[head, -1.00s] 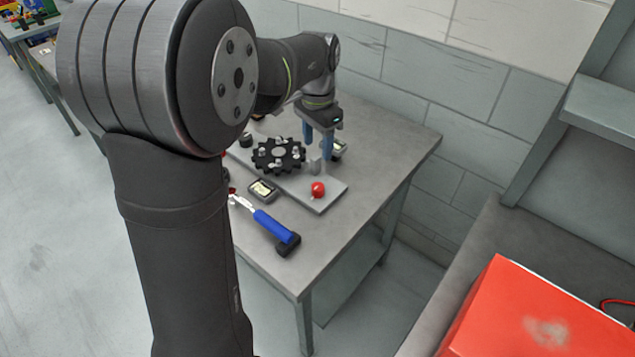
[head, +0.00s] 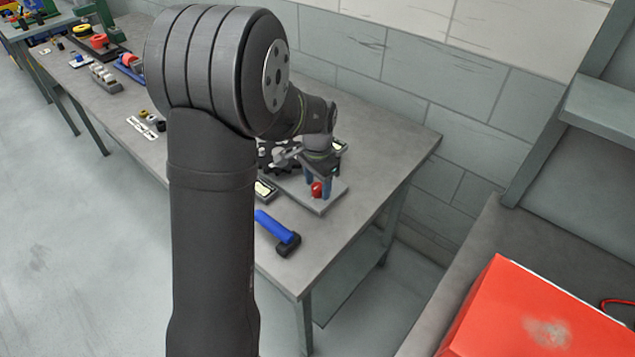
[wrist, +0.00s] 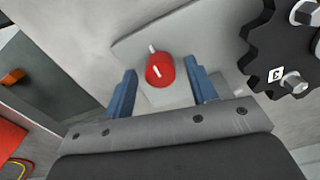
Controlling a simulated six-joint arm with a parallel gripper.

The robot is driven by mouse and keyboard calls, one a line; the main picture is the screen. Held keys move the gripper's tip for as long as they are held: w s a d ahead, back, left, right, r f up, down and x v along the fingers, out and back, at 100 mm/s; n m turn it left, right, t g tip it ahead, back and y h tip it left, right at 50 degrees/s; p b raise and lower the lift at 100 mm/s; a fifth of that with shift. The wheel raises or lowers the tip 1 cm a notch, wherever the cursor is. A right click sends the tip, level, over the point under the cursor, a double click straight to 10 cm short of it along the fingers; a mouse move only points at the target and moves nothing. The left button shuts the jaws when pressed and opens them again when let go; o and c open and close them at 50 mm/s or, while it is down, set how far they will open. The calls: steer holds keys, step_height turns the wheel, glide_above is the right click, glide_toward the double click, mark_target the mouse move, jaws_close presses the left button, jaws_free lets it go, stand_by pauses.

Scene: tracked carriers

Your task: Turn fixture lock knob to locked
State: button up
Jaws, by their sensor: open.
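The red lock knob (head: 317,188) sits near the front corner of the grey fixture plate (head: 322,207). In the wrist view the knob (wrist: 160,71) is round with a white line on its top, and a small pale mark stands on the plate beside it. My gripper (head: 318,187) points down over the knob. In the wrist view its two blue fingers (wrist: 160,84) are open, one on each side of the knob, with a visible gap on both sides. A black toothed gear (wrist: 275,50) with bolts lies on the plate to the right.
A blue-handled tool (head: 270,226) lies on the table (head: 300,270) in front of the plate. A small boxed gauge (head: 264,190) lies beside the plate. My arm hides much of the table's left part. A red box (head: 540,315) stands at the right.

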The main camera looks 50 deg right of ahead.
steer(key=shift+c, duration=0.2)
steer(key=c, duration=0.9)
steer(key=shift+c, duration=0.2)
steer(key=shift+n, duration=0.3)
steer(key=n, duration=0.3)
steer(key=shift+n, duration=0.3)
steer(key=n, duration=0.4)
steer(key=shift+n, duration=0.3)
steer(key=n, duration=0.9)
steer(key=shift+d, duration=0.1)
